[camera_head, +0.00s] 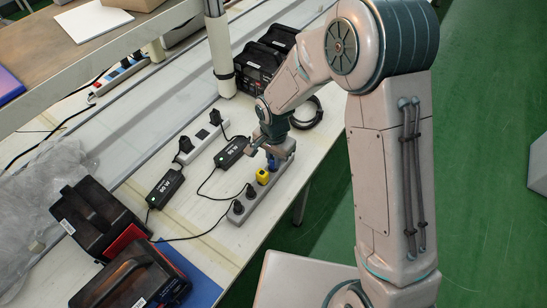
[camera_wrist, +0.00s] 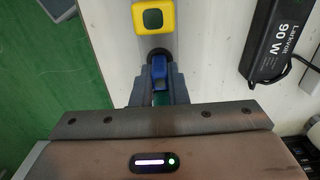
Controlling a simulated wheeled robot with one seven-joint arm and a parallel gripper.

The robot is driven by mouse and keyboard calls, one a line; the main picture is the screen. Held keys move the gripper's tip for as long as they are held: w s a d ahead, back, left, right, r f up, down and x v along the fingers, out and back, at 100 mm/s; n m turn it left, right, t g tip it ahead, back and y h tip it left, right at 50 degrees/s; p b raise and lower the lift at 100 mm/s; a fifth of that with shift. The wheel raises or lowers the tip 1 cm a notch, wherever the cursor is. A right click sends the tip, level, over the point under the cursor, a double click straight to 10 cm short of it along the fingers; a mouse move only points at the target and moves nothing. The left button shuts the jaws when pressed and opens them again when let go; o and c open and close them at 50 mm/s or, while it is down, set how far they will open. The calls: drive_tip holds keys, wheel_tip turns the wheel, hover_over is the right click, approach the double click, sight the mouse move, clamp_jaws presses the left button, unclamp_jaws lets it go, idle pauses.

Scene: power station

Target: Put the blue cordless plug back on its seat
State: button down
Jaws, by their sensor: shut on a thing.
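The blue cordless plug (camera_wrist: 159,70) is between my gripper's fingers (camera_wrist: 158,88) in the wrist view. My gripper is shut on it. In the head view my gripper (camera_head: 270,155) is low over the grey power strip (camera_head: 240,208), toward its far end, and a bit of the blue plug (camera_head: 273,164) shows below it. A dark round socket shows just beyond the plug in the wrist view. I cannot tell whether the plug touches the strip. A yellow plug (camera_head: 262,176) sits on the strip beside the blue one; it also shows in the wrist view (camera_wrist: 153,17).
Black-red cases (camera_head: 100,218) stand near left. The table edge is close on the right.

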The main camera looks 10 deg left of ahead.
drive_tip(key=shift+f, duration=0.1)
drive_tip(key=c, duration=1.3)
unclamp_jaws()
drive_tip(key=shift+c, duration=0.2)
wheel_tip(320, 180, up, 14)
drive_tip(key=b, duration=0.1)
drive_tip(key=s+d+r+n+t, duration=0.1)
drive_tip(key=s+d+r, duration=0.15)
drive_tip(key=d, duration=0.55)
drive_tip(key=s+d+r+n, duration=0.1)
drive_tip(key=d+r, duration=0.3)
drive_tip(key=d, duration=0.3)
drive_tip(key=s+d+r+n+t, duration=0.1)
drive_tip(key=s+d+n+t, duration=0.1)
drive_tip(key=s+d, duration=0.8)
drive_tip(key=shift+s+d+r+n, duration=0.15)
drive_tip(key=shift+s+d+n, duration=0.15)
drive_tip(key=shift+d, duration=0.2)
